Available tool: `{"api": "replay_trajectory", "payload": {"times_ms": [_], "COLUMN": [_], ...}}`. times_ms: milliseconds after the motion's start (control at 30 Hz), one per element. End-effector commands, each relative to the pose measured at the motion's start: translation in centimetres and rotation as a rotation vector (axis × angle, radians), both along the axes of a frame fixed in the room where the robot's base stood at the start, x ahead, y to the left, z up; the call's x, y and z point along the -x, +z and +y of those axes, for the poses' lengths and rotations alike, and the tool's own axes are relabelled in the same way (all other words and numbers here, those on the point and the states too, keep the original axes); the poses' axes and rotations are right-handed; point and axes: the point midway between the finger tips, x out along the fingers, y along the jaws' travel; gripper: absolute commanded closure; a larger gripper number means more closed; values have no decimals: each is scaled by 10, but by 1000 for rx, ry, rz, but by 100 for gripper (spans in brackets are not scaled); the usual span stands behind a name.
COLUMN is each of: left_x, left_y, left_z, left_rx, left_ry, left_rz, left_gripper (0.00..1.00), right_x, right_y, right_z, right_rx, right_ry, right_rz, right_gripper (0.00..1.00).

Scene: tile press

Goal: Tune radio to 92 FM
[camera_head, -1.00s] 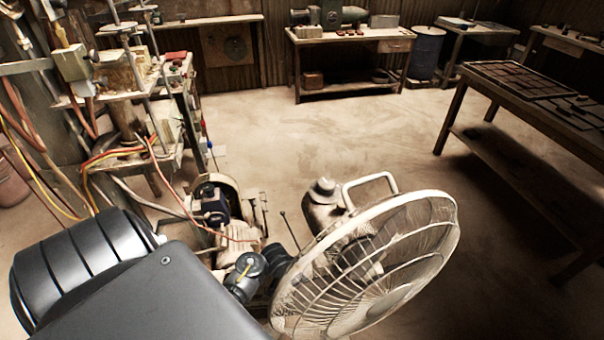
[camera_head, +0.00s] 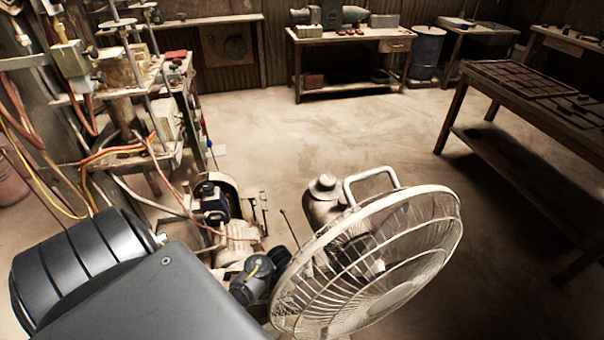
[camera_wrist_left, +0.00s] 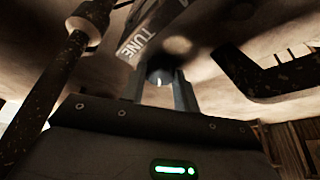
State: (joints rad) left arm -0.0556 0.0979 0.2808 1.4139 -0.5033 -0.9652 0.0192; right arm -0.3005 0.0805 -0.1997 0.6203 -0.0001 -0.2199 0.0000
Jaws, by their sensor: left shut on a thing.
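In the left wrist view a dark panel lettered TUNE (camera_wrist_left: 133,44) shows at the top. Just below it is a small rounded tuning knob (camera_wrist_left: 160,74). My left gripper (camera_wrist_left: 161,88) has one finger on each side of this knob and is shut on it. The knob's setting cannot be read, and no dial or frequency scale is visible. In the head view the radio cannot be made out. My right gripper is not in view.
A caged fan (camera_head: 368,262) stands close at the front. A cluttered metal rack (camera_head: 125,75) with hanging cables is at the left. A long workbench (camera_head: 545,110) is at the right and another bench (camera_head: 350,36) at the back. The middle floor is clear.

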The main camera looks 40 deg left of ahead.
Motion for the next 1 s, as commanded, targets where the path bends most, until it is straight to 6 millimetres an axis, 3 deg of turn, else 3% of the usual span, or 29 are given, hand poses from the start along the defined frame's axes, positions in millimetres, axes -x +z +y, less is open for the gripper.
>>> {"api": "replay_trajectory", "payload": {"times_ms": [300,600,633,767,1000], "left_x": [1,1,0,0,0], "left_y": [1,0,0,0,0], "left_z": [-1,-1,-1,-1,-1], "left_rx": [0,0,0,0,1], "left_ry": [127,139,139,139,137], "left_rz": [2,1,1,1,0], "left_gripper": [93,93,66,49,48], "right_x": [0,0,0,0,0], "right_y": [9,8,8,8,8], "right_z": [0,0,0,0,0], "right_rx": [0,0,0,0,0], "right_ry": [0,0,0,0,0], "right_rz": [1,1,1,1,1], "right_gripper": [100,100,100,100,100]}}
